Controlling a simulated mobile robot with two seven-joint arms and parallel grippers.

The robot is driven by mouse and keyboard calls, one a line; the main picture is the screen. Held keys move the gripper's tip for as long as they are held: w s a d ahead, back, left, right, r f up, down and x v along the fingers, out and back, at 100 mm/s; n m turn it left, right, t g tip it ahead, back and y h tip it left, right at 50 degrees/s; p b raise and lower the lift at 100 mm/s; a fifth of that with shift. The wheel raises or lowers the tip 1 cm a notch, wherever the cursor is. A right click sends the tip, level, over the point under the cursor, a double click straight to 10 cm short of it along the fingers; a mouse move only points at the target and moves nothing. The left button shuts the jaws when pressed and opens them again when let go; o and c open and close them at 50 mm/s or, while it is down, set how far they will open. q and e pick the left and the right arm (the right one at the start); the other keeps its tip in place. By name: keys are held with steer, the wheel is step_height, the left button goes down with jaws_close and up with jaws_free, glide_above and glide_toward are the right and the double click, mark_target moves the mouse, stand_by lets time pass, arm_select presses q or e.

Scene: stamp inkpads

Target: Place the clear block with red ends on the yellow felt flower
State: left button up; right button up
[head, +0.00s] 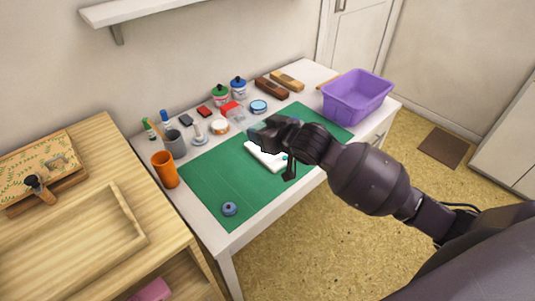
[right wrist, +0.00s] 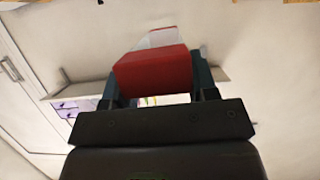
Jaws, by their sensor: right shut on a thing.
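The block with red ends (right wrist: 155,72) is in my right gripper, between its two fingers. In the right wrist view one red end faces the camera, with the clear part behind it. In the head view my right gripper (head: 258,133) is above the green mat, by a white pad. A red and clear shape (head: 231,107) shows just beyond the fingers; I cannot tell surely whether it is the held block. I cannot make out the yellow felt flower in either view; the arm covers part of the mat. My left gripper is not in view.
The green mat (head: 222,180) has free room at the front left, with a small blue round thing (head: 229,209) near its corner. An orange cup (head: 164,170) and a grey cup (head: 174,144) stand left. Jars and pads line the back. A purple basket (head: 357,98) stands right.

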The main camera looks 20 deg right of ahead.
steer(key=shift+a+f, duration=0.1)
steer(key=b, duration=0.2)
glide_above(264, 186)
step_height(264, 186, down, 9)
step_height(264, 186, down, 6)
steer(key=shift+r+b, duration=0.2)
steer(key=shift+b, duration=0.3)
steer(key=shift+f, duration=0.4)
step_height(264, 186, down, 4)
steer(key=shift+f+b, duration=0.15)
steer(key=shift+b, duration=0.45)
steer(key=o, duration=1.1)
steer(key=shift+f, duration=0.1)
